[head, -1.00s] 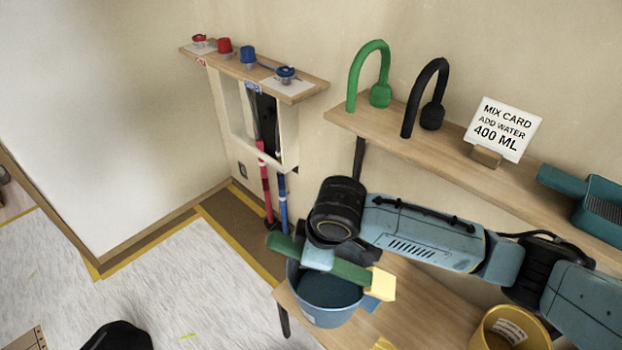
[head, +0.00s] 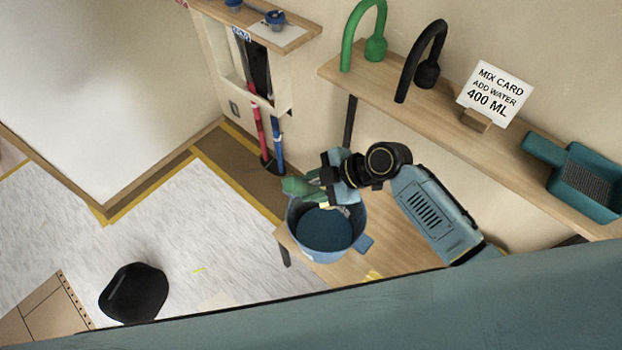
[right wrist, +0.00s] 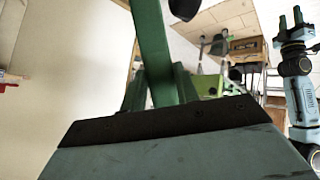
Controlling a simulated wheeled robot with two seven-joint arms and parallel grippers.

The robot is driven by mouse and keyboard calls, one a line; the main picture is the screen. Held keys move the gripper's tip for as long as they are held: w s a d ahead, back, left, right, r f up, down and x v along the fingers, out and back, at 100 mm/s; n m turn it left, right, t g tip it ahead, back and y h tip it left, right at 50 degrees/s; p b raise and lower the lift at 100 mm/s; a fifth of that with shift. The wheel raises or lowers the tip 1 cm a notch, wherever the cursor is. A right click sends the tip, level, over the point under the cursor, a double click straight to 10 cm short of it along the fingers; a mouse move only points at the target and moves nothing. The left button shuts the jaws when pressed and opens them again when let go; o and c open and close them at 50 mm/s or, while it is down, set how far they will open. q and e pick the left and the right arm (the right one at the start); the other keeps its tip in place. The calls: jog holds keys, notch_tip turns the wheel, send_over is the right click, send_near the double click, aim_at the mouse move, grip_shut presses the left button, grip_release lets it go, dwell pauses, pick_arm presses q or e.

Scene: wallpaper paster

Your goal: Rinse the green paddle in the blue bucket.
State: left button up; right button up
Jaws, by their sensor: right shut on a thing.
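The green paddle (head: 299,187) is in my right gripper (head: 326,182), at the back left rim of the blue bucket (head: 325,246). In the head view the wrist and fingers hide part of it, and I cannot tell whether its lower end touches the water. In the right wrist view the green paddle (right wrist: 151,50) runs up between the fingers. The bucket stands upright on a low wooden bench with dark blue liquid inside. My left gripper (right wrist: 290,18) shows only in the right wrist view, at the far right, raised with its fingers apart and empty.
A wooden shelf (head: 455,130) behind holds a green tap (head: 375,48), a black tap (head: 426,72), a mix card (head: 495,93) and a teal tray (head: 590,185). Red and blue poles (head: 277,140) stand left behind the bucket. A black object (head: 135,293) is on the floor.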

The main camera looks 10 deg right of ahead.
notch_tip(320, 180, down, 20)
jog(key=b, duration=1.8)
jog(key=shift+f, duration=0.2)
jog(key=shift+f, duration=1.5)
jog(key=shift+d+r, duration=0.1)
jog(key=shift+d, duration=1.4)
dwell(2.5)
